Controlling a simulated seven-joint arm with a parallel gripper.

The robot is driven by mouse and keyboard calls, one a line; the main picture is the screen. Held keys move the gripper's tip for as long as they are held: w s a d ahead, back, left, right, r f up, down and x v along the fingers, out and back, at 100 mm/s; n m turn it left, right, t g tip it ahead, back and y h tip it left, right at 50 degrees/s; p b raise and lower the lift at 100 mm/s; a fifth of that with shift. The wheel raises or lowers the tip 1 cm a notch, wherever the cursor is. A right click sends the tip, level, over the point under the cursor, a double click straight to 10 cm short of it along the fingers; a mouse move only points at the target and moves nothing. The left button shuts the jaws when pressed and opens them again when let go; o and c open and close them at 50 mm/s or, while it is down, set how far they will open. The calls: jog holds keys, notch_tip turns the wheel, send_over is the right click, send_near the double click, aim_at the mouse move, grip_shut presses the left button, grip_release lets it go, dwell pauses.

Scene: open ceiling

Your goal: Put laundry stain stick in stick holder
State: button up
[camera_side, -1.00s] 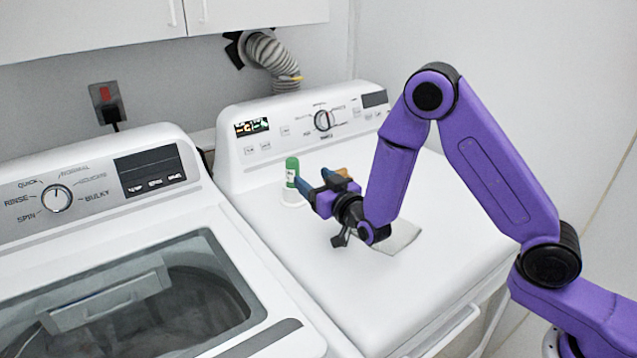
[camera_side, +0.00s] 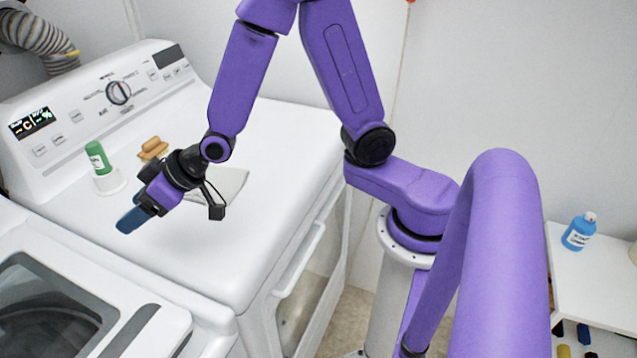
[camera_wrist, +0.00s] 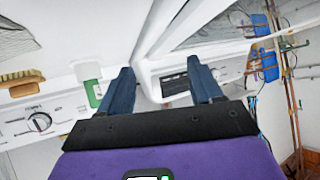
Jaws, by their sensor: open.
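The green laundry stain stick (camera_side: 97,156) with a pale label stands in the white stick holder (camera_side: 110,183) on top of the dryer, leaning a little in the picture. The stick (camera_wrist: 93,94) and the holder (camera_wrist: 88,71) also show in the wrist view, just left of my fingers. My gripper (camera_side: 133,220) is low over the front left of the dryer top, in front of the holder and apart from the stick. In the wrist view, the two blue fingers of my gripper (camera_wrist: 163,88) are spread with nothing between them.
A wooden brush (camera_side: 152,149) and a grey cloth (camera_side: 225,186) lie on the dryer top (camera_side: 262,150), behind and right of my gripper. The washer (camera_side: 60,285) stands at left. A blue bottle (camera_side: 579,232) stands on a white shelf at far right. The dryer's right side is clear.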

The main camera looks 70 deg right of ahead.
jog(key=s+d+r+n+g+h, duration=0.1)
jog(key=s+d+n+g, duration=0.1)
jog(key=s+d, duration=0.3)
jog(key=s+d+r+n+g+h, duration=0.1)
jog(key=s+d+n+g+h, duration=0.1)
jog(key=s, duration=1.2)
jog(key=s+d+n+g+h, duration=0.2)
jog(key=s+d+n+g, duration=0.2)
jog(key=s+d, duration=0.4)
jog(key=shift+s+d+r+g, duration=0.15)
jog(key=shift+s+r+g, duration=0.3)
jog(key=shift+s, duration=0.65)
